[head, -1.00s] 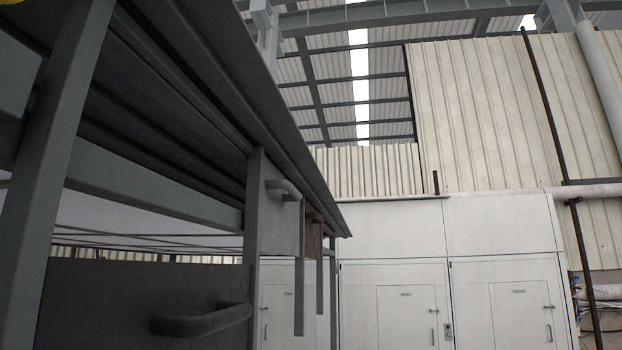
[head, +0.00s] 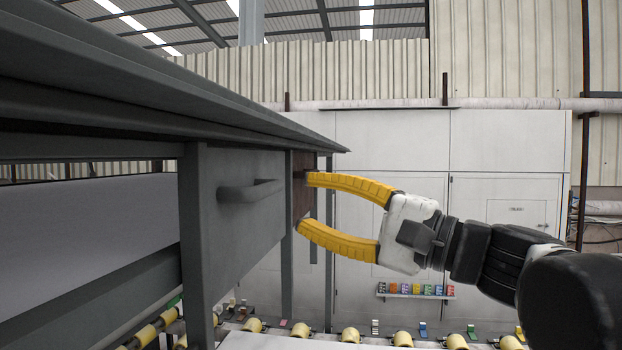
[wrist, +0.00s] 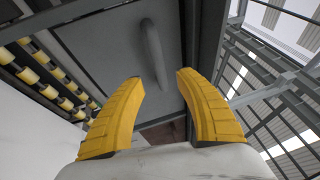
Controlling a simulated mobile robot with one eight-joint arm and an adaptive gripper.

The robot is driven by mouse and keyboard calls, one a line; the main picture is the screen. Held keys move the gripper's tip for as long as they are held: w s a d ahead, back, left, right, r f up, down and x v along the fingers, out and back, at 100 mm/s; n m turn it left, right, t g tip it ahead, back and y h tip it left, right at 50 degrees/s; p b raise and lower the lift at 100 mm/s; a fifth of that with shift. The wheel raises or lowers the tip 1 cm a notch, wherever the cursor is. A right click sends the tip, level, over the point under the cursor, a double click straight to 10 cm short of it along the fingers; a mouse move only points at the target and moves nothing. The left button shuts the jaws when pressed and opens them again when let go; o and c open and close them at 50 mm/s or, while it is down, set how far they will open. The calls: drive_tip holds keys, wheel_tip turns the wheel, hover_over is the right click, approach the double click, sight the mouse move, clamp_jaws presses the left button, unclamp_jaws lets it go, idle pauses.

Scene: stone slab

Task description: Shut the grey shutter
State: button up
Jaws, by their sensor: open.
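The grey shutter (head: 235,225) is a flat panel with a bar handle (head: 250,190), set between dark posts in the frame at the left of the head view. How far open it stands I cannot tell. My gripper (head: 305,204) reaches in from the right, its yellow fingers spread and empty. In the head view the fingertips appear over a reddish-brown panel just right of the grey one. In the wrist view the grey panel (wrist: 105,45) and its handle (wrist: 152,50) lie beyond the fingertips, the handle roughly in line with the gap between them.
The reddish-brown panel (head: 300,170) is beside the grey one. Yellow rollers (head: 300,330) run along the bottom. A shelf of small coloured items (head: 415,291) is on the white cabinet wall (head: 390,150) behind. A dark overhang (head: 150,80) runs above the panels.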

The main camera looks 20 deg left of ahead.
sight(272, 191)
drive_tip(key=p+x, duration=0.2)
drive_tip(key=x, duration=0.7)
drive_tip(key=shift+w+a+f, duration=0.1)
drive_tip(key=shift+a, duration=0.05)
clamp_jaws()
